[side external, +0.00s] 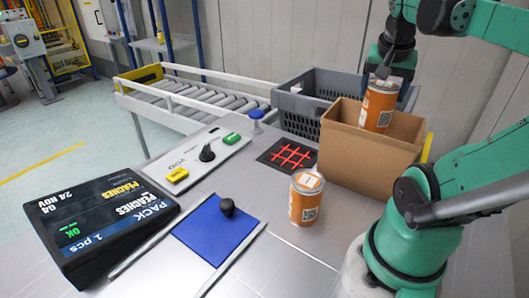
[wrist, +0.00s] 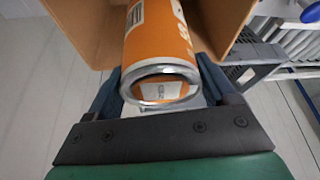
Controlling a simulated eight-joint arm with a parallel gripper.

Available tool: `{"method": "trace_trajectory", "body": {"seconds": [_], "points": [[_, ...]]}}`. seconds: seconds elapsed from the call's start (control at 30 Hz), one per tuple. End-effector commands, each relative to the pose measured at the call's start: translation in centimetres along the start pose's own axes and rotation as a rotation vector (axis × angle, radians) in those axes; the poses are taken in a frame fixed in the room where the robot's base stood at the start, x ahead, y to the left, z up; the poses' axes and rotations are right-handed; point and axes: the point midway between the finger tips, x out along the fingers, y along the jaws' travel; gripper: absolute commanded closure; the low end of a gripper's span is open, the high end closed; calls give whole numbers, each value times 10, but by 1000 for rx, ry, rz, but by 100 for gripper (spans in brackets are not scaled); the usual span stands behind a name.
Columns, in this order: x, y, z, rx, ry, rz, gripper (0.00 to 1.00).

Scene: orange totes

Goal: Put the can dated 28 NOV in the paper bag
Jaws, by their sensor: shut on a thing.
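My gripper (side external: 385,74) is shut on an orange can (side external: 379,108) with a white label patch. It holds the can at the mouth of the brown paper bag (side external: 365,158), with the can's lower part hidden behind the bag's front wall. In the wrist view the held can (wrist: 158,45) lies between the fingers (wrist: 160,95), its metal-rimmed end towards me and the bag's walls (wrist: 85,28) around its far part. A second orange can (side external: 306,200) stands upright on the table in front of the bag. I cannot read a date on either can.
A grey crate (side external: 295,98) stands behind the bag. A dark mat with a red grid (side external: 287,156) lies left of it. A black display (side external: 100,222), a blue plate with a black knob (side external: 217,228) and a white switch panel (side external: 195,158) occupy the left side. A roller conveyor (side external: 195,93) runs behind.

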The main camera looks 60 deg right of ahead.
Motion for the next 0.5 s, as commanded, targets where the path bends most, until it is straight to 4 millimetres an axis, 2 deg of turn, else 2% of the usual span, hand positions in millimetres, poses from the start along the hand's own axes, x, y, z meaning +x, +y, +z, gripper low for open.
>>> {"method": "trace_trajectory", "body": {"seconds": [0.1, 0.3, 0.5], "points": [[26, 0, 10, 0, 1, 0, 98], [62, 0, 25, 0, 1, 0, 98], [83, 0, 33, 0, 1, 0, 98]]}}
